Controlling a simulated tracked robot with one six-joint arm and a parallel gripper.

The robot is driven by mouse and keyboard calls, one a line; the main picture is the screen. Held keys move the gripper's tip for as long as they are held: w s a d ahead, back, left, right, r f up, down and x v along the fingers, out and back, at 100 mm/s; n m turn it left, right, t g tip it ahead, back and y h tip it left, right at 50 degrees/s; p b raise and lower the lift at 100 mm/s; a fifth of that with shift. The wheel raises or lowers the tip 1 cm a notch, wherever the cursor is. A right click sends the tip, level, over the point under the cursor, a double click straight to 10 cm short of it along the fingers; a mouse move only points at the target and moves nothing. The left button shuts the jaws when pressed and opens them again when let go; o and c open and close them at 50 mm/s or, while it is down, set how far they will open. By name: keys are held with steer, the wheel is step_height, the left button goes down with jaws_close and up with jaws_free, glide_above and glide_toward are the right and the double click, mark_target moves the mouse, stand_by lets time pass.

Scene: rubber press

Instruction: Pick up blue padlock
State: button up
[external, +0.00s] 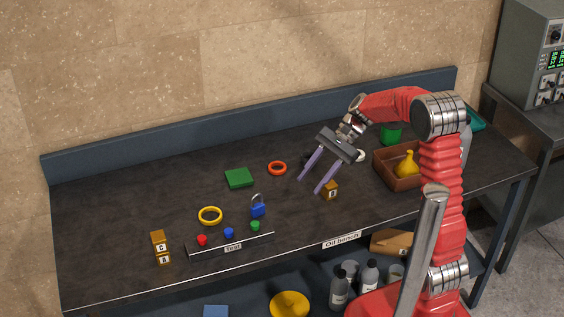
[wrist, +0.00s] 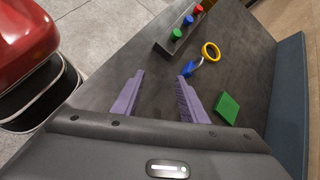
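The blue padlock (external: 258,210) stands on the dark bench top, with its grey shackle up, behind the strip of buttons. It also shows in the wrist view (wrist: 187,68), beyond my fingertips. My gripper (external: 312,184) has two purple fingers spread apart with nothing between them. In the external view it is above the bench, to the right of the padlock and apart from it. In the wrist view the open fingers (wrist: 160,76) point toward the padlock, which lies nearer the right finger's line.
Near the padlock are a yellow ring (external: 210,215), a green block (external: 239,178) and a button strip (external: 230,244). A lettered wooden cube (external: 331,190) is close to my gripper. A brown tray (external: 388,172) with a yellow object is at right.

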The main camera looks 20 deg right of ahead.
steer(key=w+a+f+m+y, duration=0.1)
steer(key=w, duration=0.1)
steer(key=w+a+f+m+y, duration=0.1)
steer(key=w+f+m, duration=0.1)
steer(key=w, duration=0.1)
steer(key=w+f+m+y, duration=0.1)
steer(key=w+f+y, duration=0.1)
steer(key=shift+w+a+f+g, duration=0.15)
steer(key=shift+w+a+g, duration=0.15)
steer(key=shift+w+a, duration=0.1)
glide_toward(258, 205)
steer(key=x, duration=0.2)
steer(key=f+x, duration=0.1)
steer(key=x, duration=0.2)
steer(key=shift+s+d, duration=0.1)
steer(key=shift+d, duration=0.1)
steer(key=shift+w+x, duration=0.2)
steer(key=shift+x, duration=2.4)
steer(key=shift+a+r, duration=0.1)
steer(key=shift+r, duration=0.1)
